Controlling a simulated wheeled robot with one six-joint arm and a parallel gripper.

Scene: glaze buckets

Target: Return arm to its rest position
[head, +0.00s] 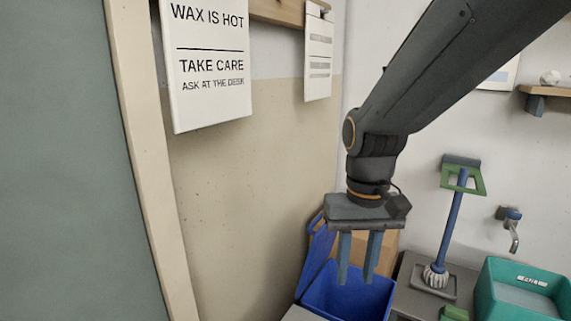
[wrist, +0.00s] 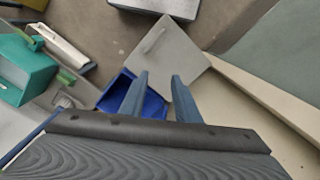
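My arm reaches in from the upper right in the head view and bends downward. My gripper (head: 355,272) points down with its two blue-grey fingers apart and nothing between them. In the head view it appears in front of and over a blue bin (head: 337,299); I cannot tell the exact height above it. In the wrist view my gripper (wrist: 159,78) also shows a clear gap between the fingers. The blue bin (wrist: 154,105) is partly hidden behind them there.
A brown box (head: 385,250) stands behind the bin. On the right are a blue-handled tool (head: 450,232) with a green top, a tap (head: 513,230) and a teal bucket (head: 488,298). A "WAX IS HOT" sign (head: 208,105) hangs on the left wall, beside a pale frame (head: 140,165).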

